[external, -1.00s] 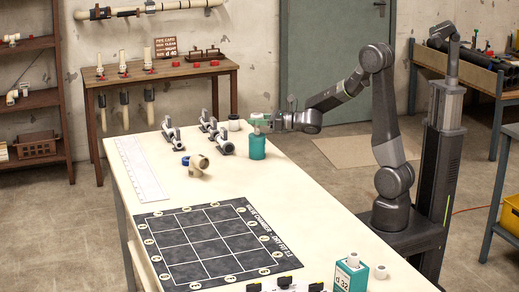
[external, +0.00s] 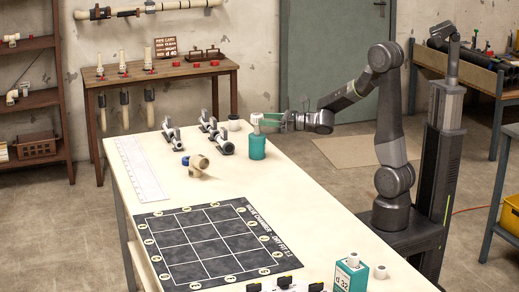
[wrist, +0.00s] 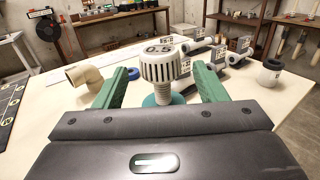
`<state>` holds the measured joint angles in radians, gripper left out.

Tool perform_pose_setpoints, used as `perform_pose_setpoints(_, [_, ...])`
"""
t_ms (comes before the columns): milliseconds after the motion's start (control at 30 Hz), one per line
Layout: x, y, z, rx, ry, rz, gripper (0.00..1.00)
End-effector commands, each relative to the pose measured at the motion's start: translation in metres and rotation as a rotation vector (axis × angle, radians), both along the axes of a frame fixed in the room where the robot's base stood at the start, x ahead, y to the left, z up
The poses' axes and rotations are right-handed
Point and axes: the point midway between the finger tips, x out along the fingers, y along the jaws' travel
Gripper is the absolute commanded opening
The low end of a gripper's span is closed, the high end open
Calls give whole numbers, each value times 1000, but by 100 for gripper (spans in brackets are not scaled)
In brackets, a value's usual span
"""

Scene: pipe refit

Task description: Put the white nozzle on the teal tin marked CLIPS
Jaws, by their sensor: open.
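The white nozzle (external: 256,119) stands upright on top of the teal tin (external: 257,148), near the far right edge of the table. In the wrist view the nozzle (wrist: 160,66) shows its slotted head and threaded stem, with the round teal tin top (wrist: 178,99) below it. My gripper (external: 273,121) is at nozzle height, just right of it. Its green fingers are open and spread to either side of the nozzle in the wrist view, with gaps on both sides. Any marking on the tin is not readable.
A tan pipe elbow (external: 198,164) lies left of the tin. A dark grid mat (external: 208,243) and a teal box marked d 32 (external: 349,274) are nearer. Tabletop between is clear.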

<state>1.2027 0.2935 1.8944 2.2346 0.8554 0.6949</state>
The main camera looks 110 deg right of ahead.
Motion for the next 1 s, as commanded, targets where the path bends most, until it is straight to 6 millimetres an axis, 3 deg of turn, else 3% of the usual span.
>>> perform_pose_setpoints(100, [-25,15,1,-2,0,-4,65])
perform_pose_setpoints(300, [-52,32,1,-2,0,-3,65])
perform_pose_setpoints(767, [-64,41,0,0,0,1,65])
perform_pose_setpoints(933, [-64,40,-7,-5,48,9,97])
perform_pose_setpoints(1000, [-66,40,-20,-12,128,23,100])
